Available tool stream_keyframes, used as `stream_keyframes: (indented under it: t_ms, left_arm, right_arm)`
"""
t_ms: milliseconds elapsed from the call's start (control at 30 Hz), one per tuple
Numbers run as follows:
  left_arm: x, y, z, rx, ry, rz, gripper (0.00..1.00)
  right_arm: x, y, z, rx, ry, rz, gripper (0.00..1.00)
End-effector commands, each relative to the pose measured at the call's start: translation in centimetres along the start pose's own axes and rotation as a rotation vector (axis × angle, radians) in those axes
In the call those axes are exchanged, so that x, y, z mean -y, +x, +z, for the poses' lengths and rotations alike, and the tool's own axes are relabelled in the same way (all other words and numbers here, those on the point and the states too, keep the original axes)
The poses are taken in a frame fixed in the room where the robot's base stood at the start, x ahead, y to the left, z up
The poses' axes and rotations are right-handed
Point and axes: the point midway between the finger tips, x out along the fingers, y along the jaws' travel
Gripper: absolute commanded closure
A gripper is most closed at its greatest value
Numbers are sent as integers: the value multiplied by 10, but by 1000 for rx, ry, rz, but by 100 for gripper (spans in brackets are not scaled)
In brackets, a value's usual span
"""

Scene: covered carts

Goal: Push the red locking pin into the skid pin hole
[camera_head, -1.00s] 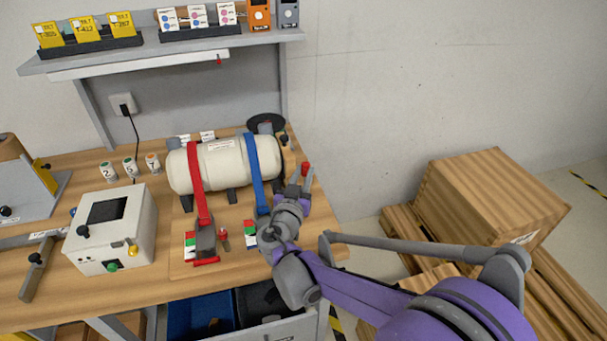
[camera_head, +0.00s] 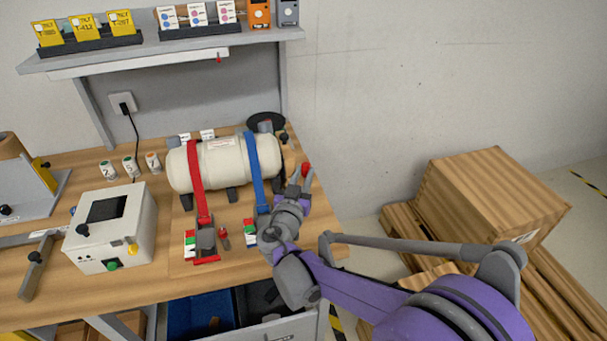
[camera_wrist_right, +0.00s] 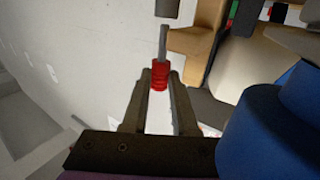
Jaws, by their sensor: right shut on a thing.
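The red locking pin (camera_wrist_right: 159,76) is between the fingertips of my right gripper (camera_wrist_right: 158,88) in the right wrist view. Its grey shaft points away from the fingers, beside a tan block (camera_wrist_right: 194,44). A dark grey cylindrical piece (camera_wrist_right: 167,8) is just beyond the shaft tip; I cannot tell whether they touch. The pin hole itself is not distinguishable. In the head view my right gripper (camera_head: 300,177) is at the right end of the cream tank (camera_head: 222,163), with the red pin head (camera_head: 306,169) at its tips. My left gripper is not in view.
A red strap (camera_head: 196,182) and a blue strap (camera_head: 255,172) cross the tank. A white control box (camera_head: 110,235) stands to the left on the bench. A shelf (camera_head: 165,50) hangs above.

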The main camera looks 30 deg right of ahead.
Motion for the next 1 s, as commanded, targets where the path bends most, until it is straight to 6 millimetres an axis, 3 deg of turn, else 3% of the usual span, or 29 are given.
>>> stream_keyframes:
  t_ms: [567, 1000]
  left_arm:
    - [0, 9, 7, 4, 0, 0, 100]
    - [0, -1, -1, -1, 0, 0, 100]
  right_arm:
    - [0, 0, 15, 0, 0, 0, 100]
    - [0, 0, 2, 0, 1, 0, 100]
